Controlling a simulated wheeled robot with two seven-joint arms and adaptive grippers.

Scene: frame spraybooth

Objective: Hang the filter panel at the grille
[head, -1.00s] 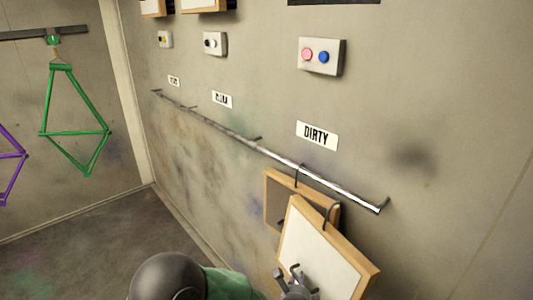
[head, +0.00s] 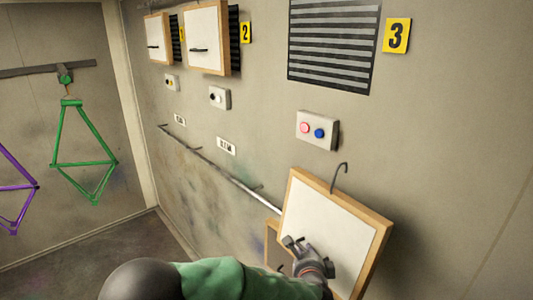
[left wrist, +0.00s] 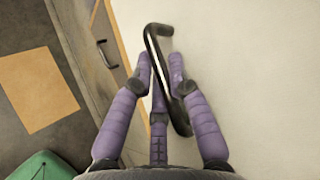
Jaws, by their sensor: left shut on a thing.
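The held filter panel (head: 335,222), white in a wooden frame with a dark hook on its top edge, is in front of the wall in the head view. My left gripper (head: 308,256) is shut on its dark handle, which also shows in the left wrist view (left wrist: 152,50) between my purple fingers (left wrist: 162,78). The panel is tilted, and its hook stands clear of the rail. The bare grille (head: 333,45), black with grey slats, is on the wall above, left of the yellow 3 sign (head: 396,36). My right gripper is out of view.
Another wooden-framed panel (head: 277,248) is partly hidden behind the held one. The wall rail (head: 222,172) runs to the left. A button box (head: 317,130) sits below the grille. Panels hang at grilles 1 (head: 158,38) and 2 (head: 205,37).

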